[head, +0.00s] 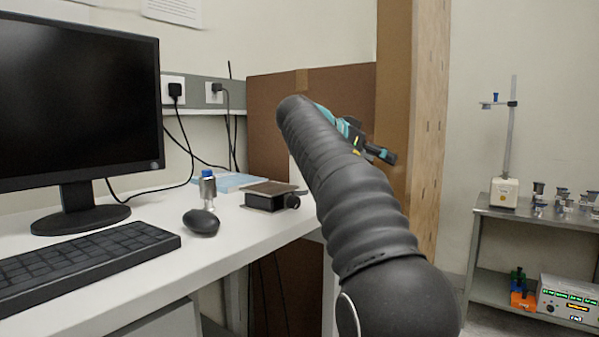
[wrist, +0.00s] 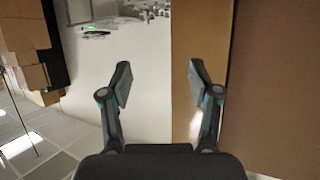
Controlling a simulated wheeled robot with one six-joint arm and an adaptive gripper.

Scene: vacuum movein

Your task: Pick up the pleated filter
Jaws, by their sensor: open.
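I cannot pick out a pleated filter for certain in either view. A small metallic cylinder with a blue top (head: 207,186) stands upright on the white desk in the head view, behind the mouse; whether it is the filter I cannot tell. My gripper (wrist: 159,82) is open and empty in the wrist view, with a white surface and a tan strip behind its fingers. In the head view my gripper (head: 365,143) shows in part beyond my dark arm, raised above and to the right of the desk items.
The desk (head: 150,265) holds a monitor (head: 75,105), a keyboard (head: 80,262), a mouse (head: 201,222) and a black box with a brown top (head: 272,196). Brown panels (head: 265,120) stand behind. A metal shelf (head: 535,218) with several small fittings is at the right.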

